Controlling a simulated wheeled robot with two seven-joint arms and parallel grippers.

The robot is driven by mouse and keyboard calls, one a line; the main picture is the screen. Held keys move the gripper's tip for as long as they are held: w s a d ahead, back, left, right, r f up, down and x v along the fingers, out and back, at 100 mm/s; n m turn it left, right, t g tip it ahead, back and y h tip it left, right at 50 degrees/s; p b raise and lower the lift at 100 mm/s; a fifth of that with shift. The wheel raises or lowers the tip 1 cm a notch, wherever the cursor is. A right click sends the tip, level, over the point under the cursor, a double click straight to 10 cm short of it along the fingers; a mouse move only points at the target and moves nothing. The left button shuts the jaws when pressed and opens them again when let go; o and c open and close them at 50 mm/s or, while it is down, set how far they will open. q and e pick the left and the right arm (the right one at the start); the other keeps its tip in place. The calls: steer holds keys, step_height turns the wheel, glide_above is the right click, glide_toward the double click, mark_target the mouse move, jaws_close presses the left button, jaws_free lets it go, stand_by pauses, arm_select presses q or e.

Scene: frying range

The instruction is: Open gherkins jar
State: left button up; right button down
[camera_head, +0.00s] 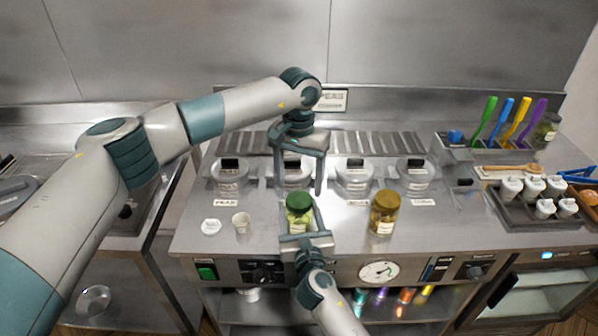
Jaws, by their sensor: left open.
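A jar of green contents with a green lid (299,199) stands upright at the middle front of the steel counter; it looks like the gherkins jar, though its label is too small to read. The lid is on. My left gripper (298,188) points down, open and empty, with its fingers apart above or just behind the lid. My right gripper (302,222) reaches in from the front edge at the jar's lower body. One of its fingers shows along the jar's right side; I cannot tell whether it grips the glass.
A jar with a brownish-gold lid (385,214) stands to the right. A paper cup (241,223) and a small white dish (211,226) stand to the left. Lidded clear containers (355,176) line the back. A dark tray (520,213) of white bottles is at far right.

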mark_target(299, 199)
arm_select(q)
steer(key=shift+f, duration=2.4)
